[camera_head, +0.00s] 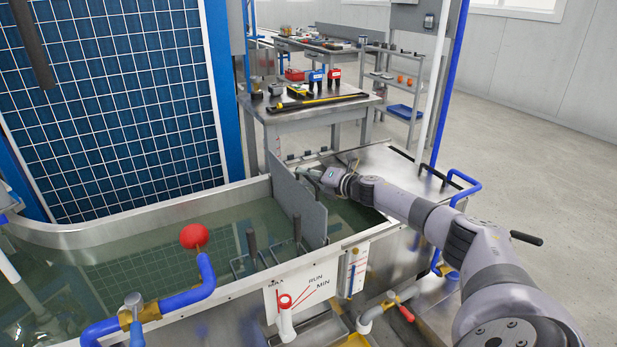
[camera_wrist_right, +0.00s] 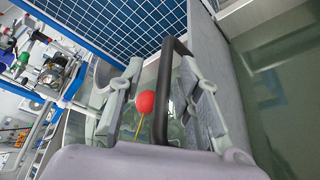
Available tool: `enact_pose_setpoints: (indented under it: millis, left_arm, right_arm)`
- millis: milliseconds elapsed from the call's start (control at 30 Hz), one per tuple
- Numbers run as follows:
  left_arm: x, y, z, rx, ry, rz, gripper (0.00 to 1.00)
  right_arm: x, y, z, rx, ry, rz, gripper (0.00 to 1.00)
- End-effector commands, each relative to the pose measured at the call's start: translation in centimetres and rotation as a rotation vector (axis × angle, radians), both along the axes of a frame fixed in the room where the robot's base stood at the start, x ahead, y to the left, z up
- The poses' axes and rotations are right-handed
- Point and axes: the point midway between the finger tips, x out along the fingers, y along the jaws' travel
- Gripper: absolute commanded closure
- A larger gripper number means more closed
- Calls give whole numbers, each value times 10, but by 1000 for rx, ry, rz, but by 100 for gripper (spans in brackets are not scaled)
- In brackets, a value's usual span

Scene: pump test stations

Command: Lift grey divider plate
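The grey divider plate (camera_head: 298,205) stands upright across the water tank in the head view, its lower part in the water. In the right wrist view the plate (camera_wrist_right: 222,85) fills a band right of centre. A black bar handle (camera_wrist_right: 163,95) shows there beside the plate. My right gripper (camera_head: 308,173) is at the plate's right side, near its top. In the wrist view its two fingers (camera_wrist_right: 162,88) are apart, with the handle between them, nearer the right finger. Contact with the handle cannot be told. My left gripper is not in view.
The tank's metal rim (camera_head: 150,223) surrounds the water. A red ball float (camera_head: 194,236) and blue pipe (camera_head: 185,297) stand at the front left. Dark upright rods (camera_head: 252,243) stand left of the plate. A workbench (camera_head: 310,113) with tools is behind. Floor at right is clear.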

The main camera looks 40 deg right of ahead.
Motion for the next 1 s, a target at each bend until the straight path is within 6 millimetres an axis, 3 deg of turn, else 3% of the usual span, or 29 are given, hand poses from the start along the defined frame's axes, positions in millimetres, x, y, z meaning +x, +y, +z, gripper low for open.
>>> enact_pose_setpoints:
  millis: [267, 700, 1000]
  left_arm:
    - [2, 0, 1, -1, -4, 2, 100]
    - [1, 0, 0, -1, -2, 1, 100]
    - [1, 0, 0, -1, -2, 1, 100]
  right_arm:
    - [-8, -2, -2, -1, 4, -1, 69]
    - [-64, -7, 10, -2, 8, 1, 69]
    - [-91, -10, 16, -2, 7, 0, 69]
